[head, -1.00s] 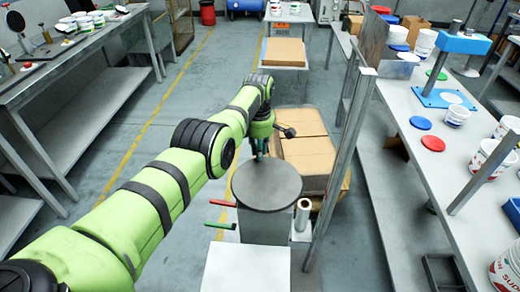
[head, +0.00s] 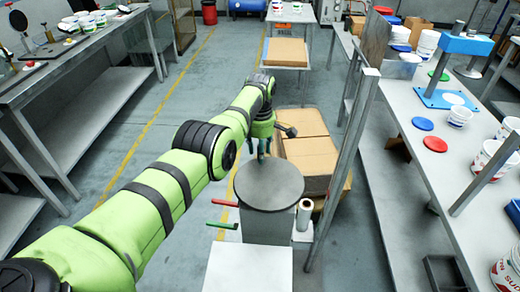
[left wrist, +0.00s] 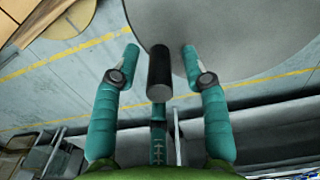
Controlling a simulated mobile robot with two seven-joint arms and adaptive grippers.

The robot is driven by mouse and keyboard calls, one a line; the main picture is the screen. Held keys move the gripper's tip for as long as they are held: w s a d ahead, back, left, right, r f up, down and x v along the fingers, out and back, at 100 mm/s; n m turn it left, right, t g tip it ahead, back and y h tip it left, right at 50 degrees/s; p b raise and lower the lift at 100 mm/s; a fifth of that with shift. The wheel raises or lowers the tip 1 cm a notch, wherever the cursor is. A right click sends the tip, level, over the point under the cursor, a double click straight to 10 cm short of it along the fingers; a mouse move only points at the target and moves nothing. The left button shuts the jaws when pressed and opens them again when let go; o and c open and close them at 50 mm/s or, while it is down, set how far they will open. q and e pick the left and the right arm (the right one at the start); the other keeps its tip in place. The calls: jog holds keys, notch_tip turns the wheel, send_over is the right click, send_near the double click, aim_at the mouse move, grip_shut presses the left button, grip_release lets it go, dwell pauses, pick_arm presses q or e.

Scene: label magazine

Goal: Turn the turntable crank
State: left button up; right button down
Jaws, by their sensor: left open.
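The turntable (head: 268,184) is a grey round disc on a grey pedestal in the lower middle of the head view. Its disc also fills the top right of the left wrist view (left wrist: 255,40). A dark upright cylinder, which looks like the crank handle (left wrist: 159,72), stands at the disc's edge in the left wrist view. My left gripper (head: 263,152) is at the far edge of the disc. In the left wrist view its two teal fingers (left wrist: 160,54) are open, one on each side of the handle, with gaps visible. The handle is not clear in the head view. My right gripper is not seen.
A red lever (head: 224,203) and a green lever (head: 221,225) stick out left of the pedestal. A white roll (head: 304,214) stands at its right. Cardboard boxes (head: 305,150) lie behind. A long bench (head: 430,165) runs along the right; the floor at left is open.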

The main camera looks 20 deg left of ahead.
pick_arm(q)
notch_tip(320, 180, up, 12)
dwell(0.5)
dwell(0.4)
